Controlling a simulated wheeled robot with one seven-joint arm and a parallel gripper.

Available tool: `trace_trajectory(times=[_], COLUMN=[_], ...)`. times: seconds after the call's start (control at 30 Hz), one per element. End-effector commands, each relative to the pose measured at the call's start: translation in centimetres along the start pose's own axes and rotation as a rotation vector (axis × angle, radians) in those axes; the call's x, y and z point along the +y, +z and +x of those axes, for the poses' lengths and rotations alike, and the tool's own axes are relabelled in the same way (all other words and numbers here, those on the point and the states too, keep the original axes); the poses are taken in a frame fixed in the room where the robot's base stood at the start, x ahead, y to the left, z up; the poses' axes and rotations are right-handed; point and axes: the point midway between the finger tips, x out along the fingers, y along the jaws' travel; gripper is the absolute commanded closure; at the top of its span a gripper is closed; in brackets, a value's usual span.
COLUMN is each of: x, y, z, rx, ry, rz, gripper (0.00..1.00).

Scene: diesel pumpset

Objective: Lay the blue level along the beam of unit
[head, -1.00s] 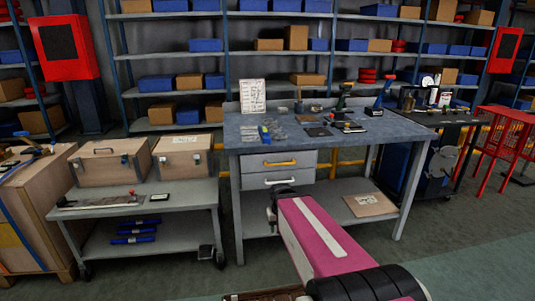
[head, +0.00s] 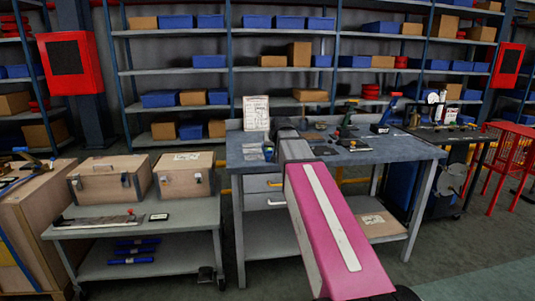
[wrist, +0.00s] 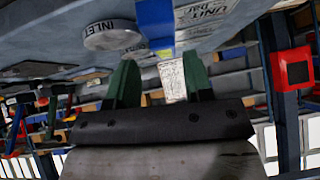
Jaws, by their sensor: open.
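My gripper (wrist: 160,78) is open in the wrist view, with its two green fingers apart and nothing seen held between them. A blue block-like piece (wrist: 155,22) shows just beyond the fingers at the bench top; I cannot tell whether it is the blue level. A small blue item (head: 268,153) lies at the left of the workbench (head: 400,150) in the head view. My arm hides the gripper and part of the bench there. Several blue bars (head: 135,251) lie on the lower shelf of the cart. I cannot make out the beam.
A round part marked INLET (wrist: 112,35) and a sheet reading UNIT (wrist: 205,14) are close to the fingers. A white sheet (head: 256,113) stands at the bench back. Wooden cases (head: 108,180) stand on the left cart (head: 190,215). Shelves line the back.

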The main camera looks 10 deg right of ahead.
Motion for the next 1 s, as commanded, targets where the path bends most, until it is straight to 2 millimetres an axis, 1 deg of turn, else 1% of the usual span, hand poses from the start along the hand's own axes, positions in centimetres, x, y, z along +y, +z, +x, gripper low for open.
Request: trace_trajectory(times=[0.03, 0.1, 0.2, 0.27, 0.37, 0.6, 0.87, 1.0], x=[-0.1, -0.1, -0.2, -0.2, -0.2, -0.2, -0.2, -0.1], y=[-1.3, -2.2, -3.0, -3.1, -3.2, -3.4, -3.5, -3.6], z=[-0.5, -1.0, -1.3, -1.1, -0.1, 3.4, 5.1, 7.0], rx=[0.018, 0.035, 0.049, 0.051, 0.051, 0.049, 0.050, 0.048], ry=[-0.002, -0.005, -0.007, -0.007, -0.007, -0.007, -0.006, -0.006], rz=[0.001, 0.001, 0.002, 0.002, 0.002, 0.002, 0.002, 0.002], gripper=[0.53, 0.53, 0.53, 0.53, 0.53, 0.53, 0.53, 0.53])
